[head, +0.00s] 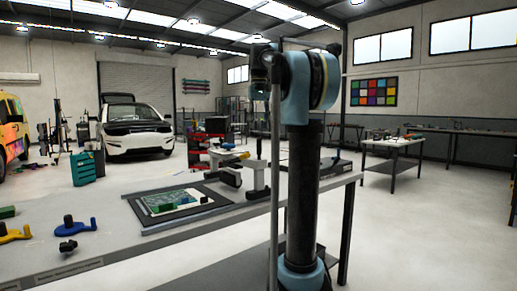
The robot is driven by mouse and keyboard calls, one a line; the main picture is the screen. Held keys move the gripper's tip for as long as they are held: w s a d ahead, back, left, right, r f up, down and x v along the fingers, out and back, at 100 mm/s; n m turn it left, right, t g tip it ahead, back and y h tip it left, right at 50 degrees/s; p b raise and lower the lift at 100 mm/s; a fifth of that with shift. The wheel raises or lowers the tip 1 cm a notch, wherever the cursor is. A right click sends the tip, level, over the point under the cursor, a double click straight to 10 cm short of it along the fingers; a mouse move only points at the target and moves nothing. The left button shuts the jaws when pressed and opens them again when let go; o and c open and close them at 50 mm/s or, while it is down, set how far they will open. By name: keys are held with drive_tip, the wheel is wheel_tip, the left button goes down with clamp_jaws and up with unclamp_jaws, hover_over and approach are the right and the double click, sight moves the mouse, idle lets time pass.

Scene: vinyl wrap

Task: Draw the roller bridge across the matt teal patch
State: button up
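A teal-green patch (166,201) lies on a pale sheet on a dark framed mat (146,219) on the long workbench. Its surface detail is too small to tell. A grey and black bridge-like piece (256,178) stands on the bench just right of the mat, apart from the patch; it may be the roller bridge. My arm stands upright in front of the bench's right part and hides some of what is behind it. My gripper cannot be made out in this view.
A blue tool with a black knob (75,226), a yellow tool (14,234), a black knob (67,246) and a green block (7,212) lie on the left of the bench. The bench's front middle is bare. Open floor lies right of my arm.

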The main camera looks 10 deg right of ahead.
sight(259, 155)
wheel_tip(259, 155, down, 10)
idle(0.5)
clamp_jaws()
